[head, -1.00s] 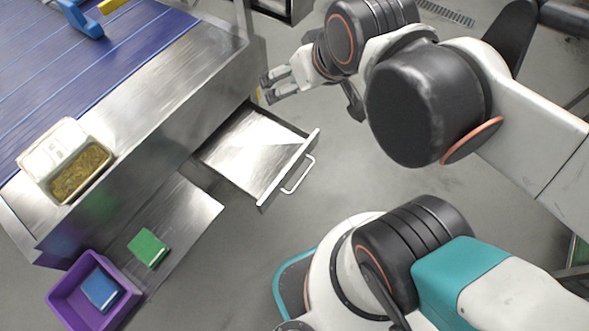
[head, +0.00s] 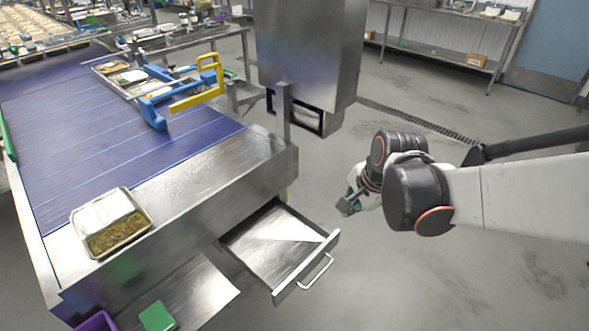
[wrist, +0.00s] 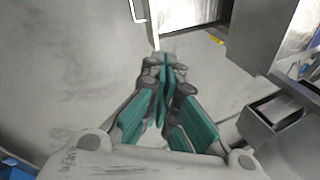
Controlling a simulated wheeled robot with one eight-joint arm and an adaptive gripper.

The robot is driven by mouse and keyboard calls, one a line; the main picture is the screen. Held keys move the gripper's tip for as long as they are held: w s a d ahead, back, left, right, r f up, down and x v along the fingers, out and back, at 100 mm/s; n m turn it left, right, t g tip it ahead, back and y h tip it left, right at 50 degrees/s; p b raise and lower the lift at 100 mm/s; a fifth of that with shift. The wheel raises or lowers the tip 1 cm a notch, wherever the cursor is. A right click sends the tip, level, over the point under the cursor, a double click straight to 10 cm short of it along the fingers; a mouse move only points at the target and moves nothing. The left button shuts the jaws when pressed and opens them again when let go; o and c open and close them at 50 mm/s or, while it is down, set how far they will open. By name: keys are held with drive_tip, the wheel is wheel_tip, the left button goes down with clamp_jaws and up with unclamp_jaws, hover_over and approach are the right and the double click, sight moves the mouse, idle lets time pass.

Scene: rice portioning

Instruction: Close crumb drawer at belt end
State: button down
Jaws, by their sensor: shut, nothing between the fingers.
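The crumb drawer (head: 275,244) is pulled out of the steel belt end, with its front panel and bar handle (head: 316,272) facing lower right. Its tray looks empty. In the wrist view the drawer (wrist: 185,14) shows at the top, with the handle (wrist: 139,10) to its left. My gripper (head: 350,202) is above and to the right of the drawer in the head view, apart from it. In the wrist view the fingers (wrist: 164,68) are together with nothing between them, and their tips are just below the drawer's edge in the picture.
A food tray (head: 112,226) sits on the belt end's steel edge. A green block (head: 157,317) lies on a lower steel shelf beside a purple bin (head: 97,322). A steel cabinet (head: 308,50) stands behind the drawer. The floor right of the drawer is clear.

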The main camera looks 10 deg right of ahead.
drive_tip(key=w+d+f+m+g+b, duration=0.1)
drive_tip(key=w+d+f+m, duration=0.15)
drive_tip(key=f+m, duration=0.55)
drive_tip(key=w+d+f+m+g, duration=0.1)
drive_tip(key=d+f+m, duration=0.4)
drive_tip(key=f, duration=0.5)
drive_tip(key=w+a+f+b, duration=0.4)
drive_tip(key=w+f+b, duration=0.1)
drive_tip(key=f, duration=0.5)
drive_tip(key=shift+w+a+m+y, duration=0.2)
drive_tip(key=shift+a+m+y, duration=0.05)
drive_tip(key=shift+m+y, duration=0.15)
